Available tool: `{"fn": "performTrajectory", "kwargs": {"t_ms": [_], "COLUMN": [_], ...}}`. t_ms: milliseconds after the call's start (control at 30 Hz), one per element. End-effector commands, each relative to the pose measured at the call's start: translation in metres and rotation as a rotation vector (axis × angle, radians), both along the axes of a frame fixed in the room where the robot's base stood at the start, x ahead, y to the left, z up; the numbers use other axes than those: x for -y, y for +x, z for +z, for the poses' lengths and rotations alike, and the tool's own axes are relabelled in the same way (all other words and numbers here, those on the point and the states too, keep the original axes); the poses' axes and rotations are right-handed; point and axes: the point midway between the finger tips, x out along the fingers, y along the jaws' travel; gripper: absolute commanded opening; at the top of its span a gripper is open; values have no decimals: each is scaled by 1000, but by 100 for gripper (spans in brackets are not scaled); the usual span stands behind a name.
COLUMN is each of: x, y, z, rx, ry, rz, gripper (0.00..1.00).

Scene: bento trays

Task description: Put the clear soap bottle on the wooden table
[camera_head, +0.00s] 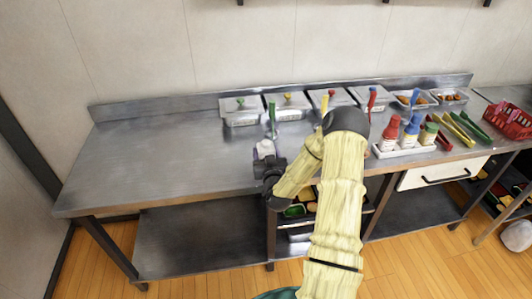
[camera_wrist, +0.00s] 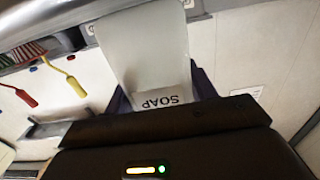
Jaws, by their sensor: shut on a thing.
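The clear soap bottle (camera_wrist: 150,45) fills the upper middle of the wrist view, and its white "SOAP" label (camera_wrist: 163,97) reads upside down there. My gripper (camera_wrist: 160,100) is shut on it, with dark purple fingers showing on both sides of the bottle. In the head view, my gripper (camera_head: 268,166) is near the front edge of the steel counter (camera_head: 165,160). A small pale part of the bottle (camera_head: 265,149) shows just beyond it. No wooden table can be made out in either view.
Lidded steel containers (camera_head: 240,108) line the back of the counter. Sauce bottles (camera_head: 390,134) stand on a white tray at right, beside coloured tongs (camera_head: 457,130) and a red basket (camera_head: 510,121). The counter's left half is clear. The floor (camera_head: 210,280) is wooden.

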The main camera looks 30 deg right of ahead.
Motion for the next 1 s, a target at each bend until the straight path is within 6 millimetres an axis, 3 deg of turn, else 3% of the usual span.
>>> {"fn": "performTrajectory", "kwargs": {"t_ms": [267,300,400,767,1000], "x": [0,0,0,0,-8], "y": [0,0,0,0,-26], "z": [-3,-2,-2,2,-1], "rx": [1,1,1,1,-2], "ry": [-1,-1,-1,0,-1], "rz": [0,0,0,0,1], "gripper": [34,64,78,78,78]}}
